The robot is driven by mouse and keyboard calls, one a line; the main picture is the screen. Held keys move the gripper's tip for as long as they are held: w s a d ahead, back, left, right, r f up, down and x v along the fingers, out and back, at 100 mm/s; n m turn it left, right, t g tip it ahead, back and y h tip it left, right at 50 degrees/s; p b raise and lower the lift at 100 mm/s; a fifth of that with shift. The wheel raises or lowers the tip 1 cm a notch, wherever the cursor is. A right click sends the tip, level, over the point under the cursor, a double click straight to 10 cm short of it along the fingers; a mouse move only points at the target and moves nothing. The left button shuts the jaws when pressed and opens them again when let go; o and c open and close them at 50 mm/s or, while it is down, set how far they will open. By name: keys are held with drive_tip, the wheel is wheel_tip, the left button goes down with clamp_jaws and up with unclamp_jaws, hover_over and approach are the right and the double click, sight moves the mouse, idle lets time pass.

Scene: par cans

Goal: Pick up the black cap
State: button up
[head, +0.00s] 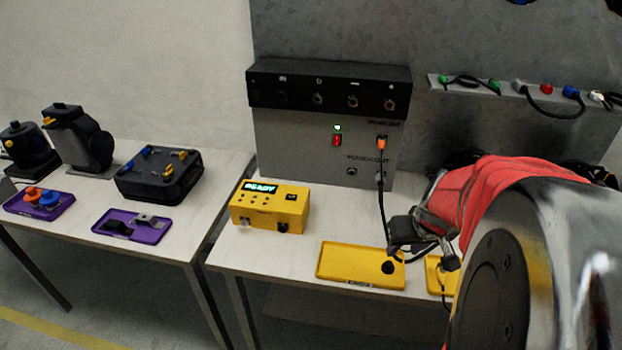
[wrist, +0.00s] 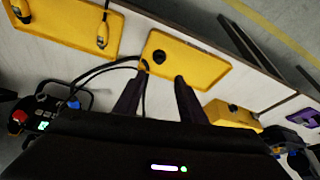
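The black cap (head: 388,267) is a small dark round piece at the right end of a yellow tray (head: 340,263) in the head view. It also shows in the wrist view (wrist: 159,57), near the left end of that tray. In the wrist view my gripper (wrist: 161,74) is open, its two dark fingers apart and pointing toward the tray. The cap appears just beyond the gap between the fingertips, and I see nothing held. In the head view my gripper is a dark shape above and right of the tray, partly hidden by my arm.
A black cable (head: 383,212) hangs from the panel; in the wrist view cables pass by the left finger. A second yellow tray (head: 434,273) lies to the right, partly covered by my arm. A yellow box (head: 270,207) reading READY stands left of the cap's tray.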

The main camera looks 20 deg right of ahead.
drive_tip(key=shift+f, duration=0.15)
hover_over(389, 264)
drive_tip(key=s+a, duration=0.1)
drive_tip(key=s, duration=0.1)
drive_tip(key=shift+s+f, duration=0.2)
drive_tip(key=shift+f, duration=3.5)
drive_tip(key=shift+w+f, duration=0.1)
drive_tip(key=shift+f, duration=0.05)
drive_tip(key=shift+f, duration=0.1)
drive_tip(key=shift+x, duration=2.45)
drive_tip(key=shift+d, duration=0.15)
drive_tip(key=shift+c, duration=0.3)
drive_tip(key=c, duration=0.8)
